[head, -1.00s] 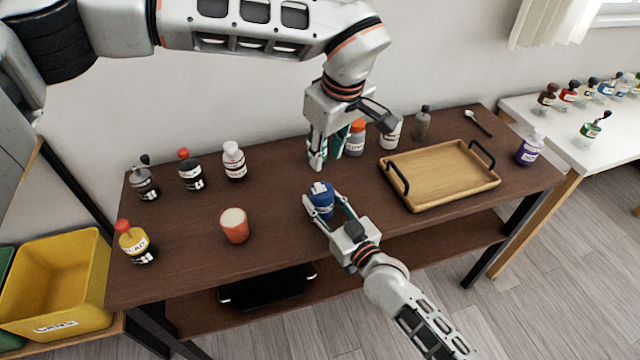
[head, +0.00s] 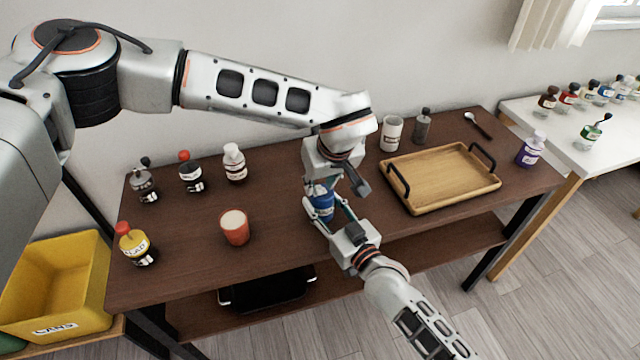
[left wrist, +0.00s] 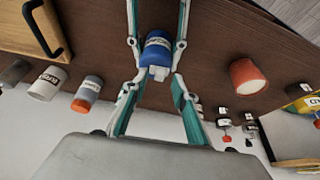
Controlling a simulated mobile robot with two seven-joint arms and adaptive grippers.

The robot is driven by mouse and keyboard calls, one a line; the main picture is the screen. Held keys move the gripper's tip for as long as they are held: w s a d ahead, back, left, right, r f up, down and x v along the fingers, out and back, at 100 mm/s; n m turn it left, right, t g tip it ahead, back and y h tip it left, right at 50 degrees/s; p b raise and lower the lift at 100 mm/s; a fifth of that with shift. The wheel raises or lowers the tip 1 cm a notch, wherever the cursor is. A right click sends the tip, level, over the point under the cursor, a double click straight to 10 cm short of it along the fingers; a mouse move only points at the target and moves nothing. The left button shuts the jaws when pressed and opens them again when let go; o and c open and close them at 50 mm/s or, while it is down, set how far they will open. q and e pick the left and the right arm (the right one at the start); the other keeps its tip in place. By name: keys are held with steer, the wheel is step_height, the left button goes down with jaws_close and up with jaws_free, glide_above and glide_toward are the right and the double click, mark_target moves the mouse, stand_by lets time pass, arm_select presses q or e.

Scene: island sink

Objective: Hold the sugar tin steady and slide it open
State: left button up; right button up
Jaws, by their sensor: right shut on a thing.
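The sugar tin (head: 325,207) is a small blue container with a white label, upright near the middle of the brown table. In the left wrist view it shows as a blue body (left wrist: 157,53) with a pale top part. My right gripper (head: 327,212) is shut on the tin's body from the front, one finger on each side. My left gripper (left wrist: 158,82) is open over the tin's top, its fingertips spread on either side of the pale part. In the head view the left hand hides most of the tin's top. The label is too small to read.
An orange cup (head: 234,228) stands left of the tin. Several bottles stand at the back left, and a yellow-labelled bottle (head: 136,245) at the front left. A wooden tray (head: 440,202) with dark handles lies to the right. A white jar (head: 391,134) stands behind it.

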arm_select(q)
steer(key=shift+w+a+f, duration=0.1)
steer(key=shift+w+f, duration=0.15)
steer(key=shift+f, duration=0.3)
jaws_close()
steer(key=shift+w+d, duration=0.35)
steer(key=shift+d, duration=0.55)
steer(key=shift+a, duration=0.1)
jaws_free()
